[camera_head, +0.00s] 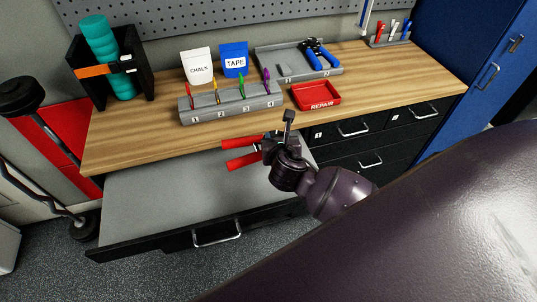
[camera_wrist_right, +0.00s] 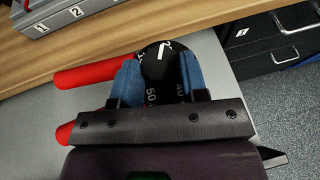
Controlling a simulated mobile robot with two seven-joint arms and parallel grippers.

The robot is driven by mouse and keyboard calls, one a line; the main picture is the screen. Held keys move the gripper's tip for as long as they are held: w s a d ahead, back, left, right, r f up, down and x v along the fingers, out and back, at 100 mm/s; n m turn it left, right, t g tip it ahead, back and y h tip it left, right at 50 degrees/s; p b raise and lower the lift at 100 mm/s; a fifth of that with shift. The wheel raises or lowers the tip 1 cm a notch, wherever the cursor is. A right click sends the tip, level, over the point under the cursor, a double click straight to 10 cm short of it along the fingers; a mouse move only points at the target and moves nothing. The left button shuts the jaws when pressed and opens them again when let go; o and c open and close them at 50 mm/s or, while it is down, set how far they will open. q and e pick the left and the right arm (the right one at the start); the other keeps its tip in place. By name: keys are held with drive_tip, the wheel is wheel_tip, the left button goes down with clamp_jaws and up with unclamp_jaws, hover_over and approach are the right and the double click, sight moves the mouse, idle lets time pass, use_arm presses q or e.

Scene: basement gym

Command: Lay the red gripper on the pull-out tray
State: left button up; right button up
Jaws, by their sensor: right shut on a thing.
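The red gripper, a hand grip with two red handles (camera_head: 241,162), is held by my right gripper (camera_head: 270,149) above the right back part of the pull-out tray. In the right wrist view its red handle (camera_wrist_right: 88,75) points left, and its dark round spring end with numbers sits between the blue fingertips of my right gripper (camera_wrist_right: 160,85). The pull-out tray (camera_head: 150,205) is a grey surface in an open drawer under the bench; it shows bare and also appears in the right wrist view (camera_wrist_right: 30,115). The gap between handles and tray is hard to judge. My left gripper is not in view.
The wooden bench top (camera_head: 135,140) overhangs the tray's back. On it stand a numbered grey rack (camera_head: 230,108), a red repair tray (camera_head: 316,96), a grey tray with a blue-handled gripper (camera_head: 318,55), and a black holder (camera_head: 85,75). Closed black drawers (camera_head: 360,145) are at right.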

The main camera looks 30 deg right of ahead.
wheel_tip(320, 180, down, 9)
drive_tip(key=shift+f+b, duration=0.1)
drive_tip(key=shift+b, duration=0.6)
drive_tip(key=w, duration=0.1)
drive_tip(key=w+d, duration=0.1)
drive_tip(key=w, duration=0.1)
drive_tip(key=shift+w+d, duration=0.1)
drive_tip(key=shift+d, duration=0.05)
drive_tip(key=shift+w+d+f, duration=0.1)
drive_tip(key=shift+w+f, duration=0.2)
drive_tip(key=shift+f, duration=0.4)
drive_tip(key=shift+s, duration=0.1)
drive_tip(key=shift+f, duration=0.15)
drive_tip(key=o, duration=1)
